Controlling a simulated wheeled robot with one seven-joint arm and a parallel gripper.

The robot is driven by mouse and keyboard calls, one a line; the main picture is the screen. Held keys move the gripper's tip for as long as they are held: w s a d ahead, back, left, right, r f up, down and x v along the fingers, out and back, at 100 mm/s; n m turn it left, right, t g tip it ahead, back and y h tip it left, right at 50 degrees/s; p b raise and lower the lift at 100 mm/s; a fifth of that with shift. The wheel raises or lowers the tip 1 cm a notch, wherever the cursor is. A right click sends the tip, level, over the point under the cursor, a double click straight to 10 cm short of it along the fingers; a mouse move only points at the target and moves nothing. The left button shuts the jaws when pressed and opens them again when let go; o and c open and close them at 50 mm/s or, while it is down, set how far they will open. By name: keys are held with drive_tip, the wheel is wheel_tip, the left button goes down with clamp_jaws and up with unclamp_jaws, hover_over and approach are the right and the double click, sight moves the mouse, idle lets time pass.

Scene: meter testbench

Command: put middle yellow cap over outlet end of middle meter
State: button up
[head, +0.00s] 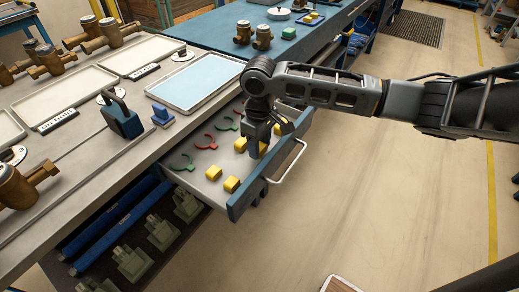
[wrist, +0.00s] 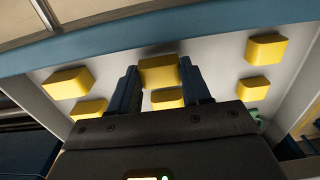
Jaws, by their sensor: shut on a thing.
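My gripper (head: 257,150) reaches down into the open drawer (head: 240,203). In the wrist view, its two fingers (wrist: 158,85) are shut on a yellow cap (wrist: 158,72). Several other yellow caps lie on the drawer floor: a pair at the front (head: 213,172) (head: 231,184), and one beside the gripper (head: 240,144). The wrist view shows loose caps on both sides of the fingers (wrist: 68,83) (wrist: 265,48). Brass meters stand on the bench, one at the near left (head: 14,188) and several at the far left (head: 48,62). I cannot tell which is the middle one.
Red and green C-shaped rings (head: 205,142) lie in the drawer. On the bench are a blue clamp-like block (head: 122,118), a small blue block (head: 163,117), a light blue mat tray (head: 195,82) and grey trays (head: 65,98).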

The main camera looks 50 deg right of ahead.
drive_tip(key=shift+r+p, duration=2.6)
drive_tip(key=shift+r, duration=0.4)
